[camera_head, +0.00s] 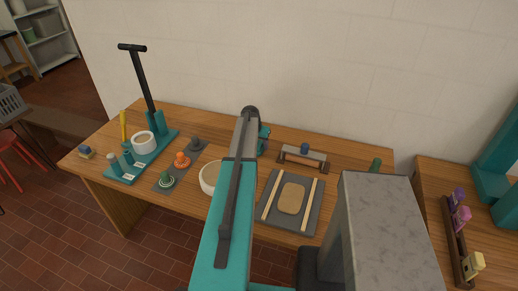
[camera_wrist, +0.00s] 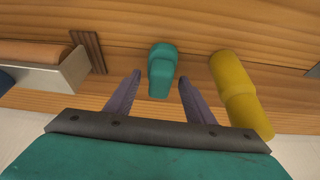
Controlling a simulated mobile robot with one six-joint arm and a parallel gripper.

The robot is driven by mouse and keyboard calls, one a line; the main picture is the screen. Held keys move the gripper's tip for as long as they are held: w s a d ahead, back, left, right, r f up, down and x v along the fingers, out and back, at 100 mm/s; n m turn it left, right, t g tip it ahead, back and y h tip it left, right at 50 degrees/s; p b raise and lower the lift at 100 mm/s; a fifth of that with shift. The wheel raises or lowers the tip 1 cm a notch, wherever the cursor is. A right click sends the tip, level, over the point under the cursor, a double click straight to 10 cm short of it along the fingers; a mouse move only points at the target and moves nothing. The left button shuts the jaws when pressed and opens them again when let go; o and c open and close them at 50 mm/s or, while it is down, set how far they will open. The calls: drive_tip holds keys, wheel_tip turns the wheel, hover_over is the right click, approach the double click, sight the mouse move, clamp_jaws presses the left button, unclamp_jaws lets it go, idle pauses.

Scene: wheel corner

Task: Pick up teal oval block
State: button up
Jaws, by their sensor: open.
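The teal oval block (camera_wrist: 162,68) stands on the wooden table in the wrist view. It has a rounded top and a narrower lower part. My gripper (camera_wrist: 159,78) is open, with one grey-purple finger to each side of the block in the picture. Gaps show between the fingers and the block, and nothing is held. I cannot tell how far the fingertips are above the table. In the head view my arm hides most of this area. A small teal part shows beside the arm's far end, but I cannot tell whether it is the block or my gripper.
A yellow rounded piece (camera_wrist: 240,95) lies close to the right finger in the wrist view. A roller (camera_wrist: 35,55) in a pale holder is to the left, also seen in the head view (camera_head: 303,160). A grey board (camera_head: 271,211) and white bowl (camera_head: 208,178) are nearer. A wall is behind.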

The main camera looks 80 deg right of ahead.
sight(260, 141)
drive_tip(key=c, duration=1.1)
drive_tip(key=shift+c, duration=0.2)
drive_tip(key=shift+r, duration=0.2)
drive_tip(key=shift+r+b, duration=1.2)
drive_tip(key=shift+r, duration=0.35)
drive_tip(key=s+a+r+b, duration=0.1)
drive_tip(key=a+b, duration=0.3)
drive_tip(key=a, duration=1.2)
drive_tip(key=shift+r+b, duration=0.25)
drive_tip(key=shift+b, duration=0.15)
